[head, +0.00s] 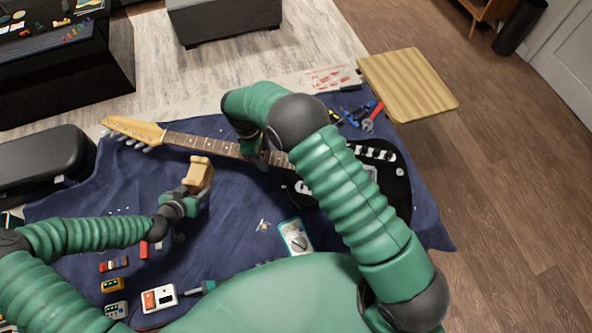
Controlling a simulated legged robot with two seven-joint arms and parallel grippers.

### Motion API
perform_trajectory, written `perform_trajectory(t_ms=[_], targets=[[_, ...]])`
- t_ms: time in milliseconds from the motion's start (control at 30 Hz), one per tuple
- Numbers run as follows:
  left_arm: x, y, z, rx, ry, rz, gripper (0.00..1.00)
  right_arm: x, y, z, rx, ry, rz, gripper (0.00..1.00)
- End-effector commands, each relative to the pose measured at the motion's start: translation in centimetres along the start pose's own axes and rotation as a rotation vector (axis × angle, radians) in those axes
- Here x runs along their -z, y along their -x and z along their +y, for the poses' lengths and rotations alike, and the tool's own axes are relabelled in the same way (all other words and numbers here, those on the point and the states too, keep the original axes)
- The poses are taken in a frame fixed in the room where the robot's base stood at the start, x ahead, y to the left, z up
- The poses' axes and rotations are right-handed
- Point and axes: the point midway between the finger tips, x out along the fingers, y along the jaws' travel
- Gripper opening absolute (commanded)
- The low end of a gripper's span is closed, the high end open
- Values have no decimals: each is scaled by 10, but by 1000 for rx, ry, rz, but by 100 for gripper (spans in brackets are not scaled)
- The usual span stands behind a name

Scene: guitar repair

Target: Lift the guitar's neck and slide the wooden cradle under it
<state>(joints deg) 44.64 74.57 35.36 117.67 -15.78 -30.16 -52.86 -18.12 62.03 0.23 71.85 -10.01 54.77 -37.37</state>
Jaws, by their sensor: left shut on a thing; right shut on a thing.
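An electric guitar lies across a blue cloth, its black body (393,185) at the right and its neck (200,143) running left to a light wooden headstock (133,128). My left gripper (190,197) is shut on the small wooden cradle (200,174), just on the near side of the neck. The cradle's top is close to the neck's near edge; I cannot tell whether they touch. My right gripper (256,158) is shut on the neck near the body. My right arm hides its fingertips in part and much of the guitar body.
A black case (42,162) lies at the left. Pliers and other hand tools (372,118) lie beyond the body, near a wooden board (408,84). The cloth between cradle and multimeter is mostly clear.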

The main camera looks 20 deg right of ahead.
Motion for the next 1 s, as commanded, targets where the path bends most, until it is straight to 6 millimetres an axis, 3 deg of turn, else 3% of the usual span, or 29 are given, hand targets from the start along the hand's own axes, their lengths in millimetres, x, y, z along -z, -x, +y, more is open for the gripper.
perform_trajectory(t_ms=[533, 1000], targets=[[20, -18, 0, 1, -1, 2, 12, 2, 4, 2, -7, 1, 6, 0], [24, -22, 0, 1, -1, 2, 12, 2, 4, 2, -7, 1, 7, 0]])
